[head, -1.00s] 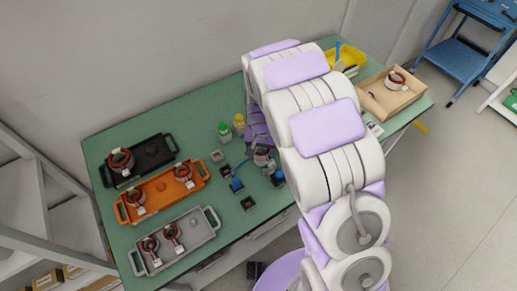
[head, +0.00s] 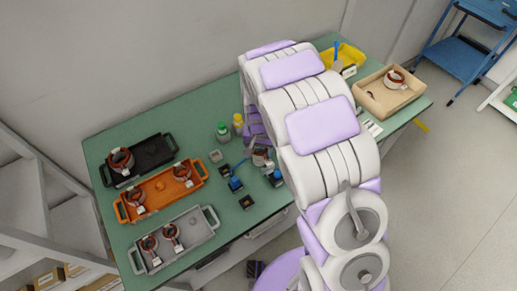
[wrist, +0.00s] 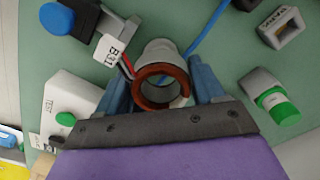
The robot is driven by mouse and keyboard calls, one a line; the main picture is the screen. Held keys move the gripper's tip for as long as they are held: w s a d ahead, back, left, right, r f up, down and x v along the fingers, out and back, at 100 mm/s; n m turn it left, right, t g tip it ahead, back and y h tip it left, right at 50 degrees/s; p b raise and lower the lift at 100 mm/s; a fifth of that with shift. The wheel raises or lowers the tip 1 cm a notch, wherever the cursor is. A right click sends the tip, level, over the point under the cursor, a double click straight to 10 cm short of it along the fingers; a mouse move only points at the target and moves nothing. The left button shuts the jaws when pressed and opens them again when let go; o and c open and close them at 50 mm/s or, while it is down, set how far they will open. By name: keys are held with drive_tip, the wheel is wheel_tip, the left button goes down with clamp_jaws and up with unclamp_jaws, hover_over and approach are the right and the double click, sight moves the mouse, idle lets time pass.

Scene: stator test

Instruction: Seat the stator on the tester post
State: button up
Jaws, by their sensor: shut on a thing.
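My gripper (wrist: 163,80) is shut on a stator (wrist: 160,69), a light grey body with a copper-brown ring of windings. The blue fingers hold it on both sides in the wrist view. A white tag marked B31 (wrist: 108,48) and red and dark leads hang at its left. In the head view the held stator (head: 260,158) is low over the green table, partly behind my arm. A white unit marked TEST (wrist: 75,92) with a green button lies left of the fingers. I cannot make out the tester post or whether it is inside the stator's bore.
Black (head: 150,152), orange (head: 157,186) and grey (head: 205,234) trays with stators stand at the left. A wooden tray (head: 372,104) and yellow bin (head: 351,56) are at the right.

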drive_tip(key=shift+f, duration=0.15)
drive_tip(key=shift+a+f, duration=0.25)
drive_tip(key=shift+f, duration=0.1)
drive_tip(key=shift+d+f, duration=0.4)
drive_tip(key=shift+f, duration=0.2)
drive_tip(key=shift+a, duration=0.15)
drive_tip(key=shift+f, duration=0.2)
drive_tip(key=shift+f, duration=0.35)
